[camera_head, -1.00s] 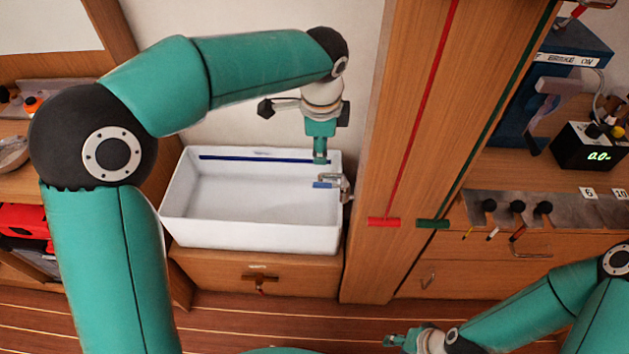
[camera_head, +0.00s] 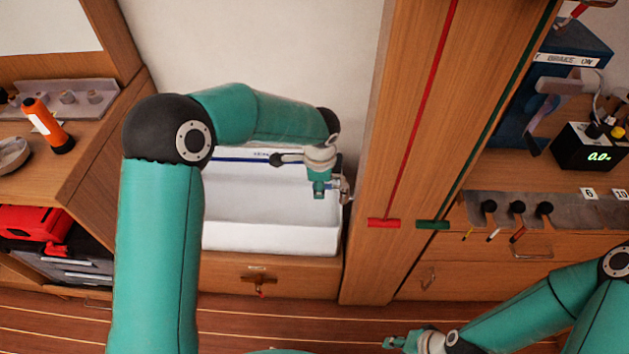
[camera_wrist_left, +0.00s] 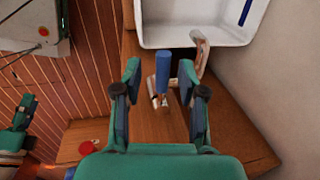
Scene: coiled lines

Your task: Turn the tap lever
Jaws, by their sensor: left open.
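The tap (camera_head: 346,190) is at the right side of the white sink (camera_head: 270,238), mostly hidden behind my left gripper (camera_head: 319,190) in the head view. In the left wrist view the blue tap lever (camera_wrist_left: 162,70) appears between the two open fingers of my left gripper (camera_wrist_left: 161,70), with a visible gap to each finger. I cannot tell how far beyond the fingertips it lies. The metal spout (camera_wrist_left: 201,50) curves beside it to the right, near the sink rim. My right gripper (camera_head: 396,341) is low at the bottom of the head view, away from the sink; its opening is unclear.
A wooden post (camera_head: 375,265) stands close right of the tap, with a red line (camera_head: 421,115) and a green line (camera_head: 501,115). A wall rises behind the sink.

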